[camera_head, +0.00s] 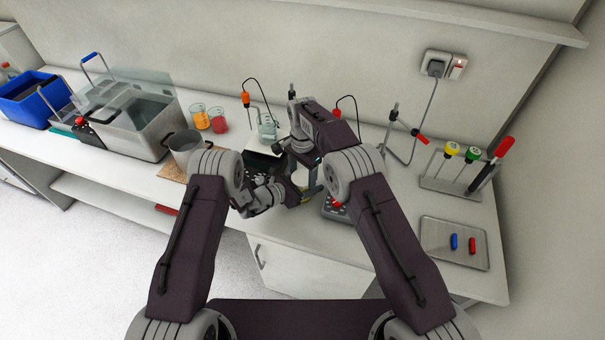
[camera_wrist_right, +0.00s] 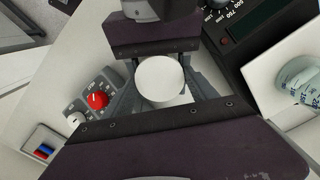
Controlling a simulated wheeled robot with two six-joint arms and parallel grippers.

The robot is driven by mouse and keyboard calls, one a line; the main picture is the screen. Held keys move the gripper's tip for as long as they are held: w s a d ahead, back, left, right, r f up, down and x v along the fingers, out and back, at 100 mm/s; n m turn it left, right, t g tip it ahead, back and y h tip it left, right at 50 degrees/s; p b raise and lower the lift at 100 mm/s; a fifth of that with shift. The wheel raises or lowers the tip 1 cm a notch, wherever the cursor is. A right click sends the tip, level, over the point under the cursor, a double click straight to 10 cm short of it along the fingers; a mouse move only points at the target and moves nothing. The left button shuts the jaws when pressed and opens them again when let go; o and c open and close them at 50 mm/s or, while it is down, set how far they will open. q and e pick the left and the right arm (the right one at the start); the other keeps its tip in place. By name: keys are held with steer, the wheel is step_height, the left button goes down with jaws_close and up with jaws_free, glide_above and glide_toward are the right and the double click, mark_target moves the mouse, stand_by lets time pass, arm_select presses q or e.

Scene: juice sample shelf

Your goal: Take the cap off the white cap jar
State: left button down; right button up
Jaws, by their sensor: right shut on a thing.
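The jar's round white cap (camera_wrist_right: 160,80) sits between the fingers of my right gripper (camera_wrist_right: 160,84) in the right wrist view, seen from above. The gripper is shut on it. The cap hides the jar beneath, so I cannot tell whether cap and jar are apart. In the head view my right gripper (camera_head: 308,178) points down over the bench's front part, and a small yellowish patch shows below it. My left gripper (camera_head: 287,190) reaches in low beside it from the left. Its fingers are mostly hidden, and whether they hold the jar is unclear.
A device with a red knob (camera_wrist_right: 98,100) stands close by the grippers. A glass beaker (camera_head: 267,131) is behind them. A metal pot (camera_head: 184,146) and a water bath (camera_head: 140,125) stand left. A tube rack (camera_head: 455,187) and steel tray (camera_head: 440,255) are right.

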steer(key=n, duration=0.3)
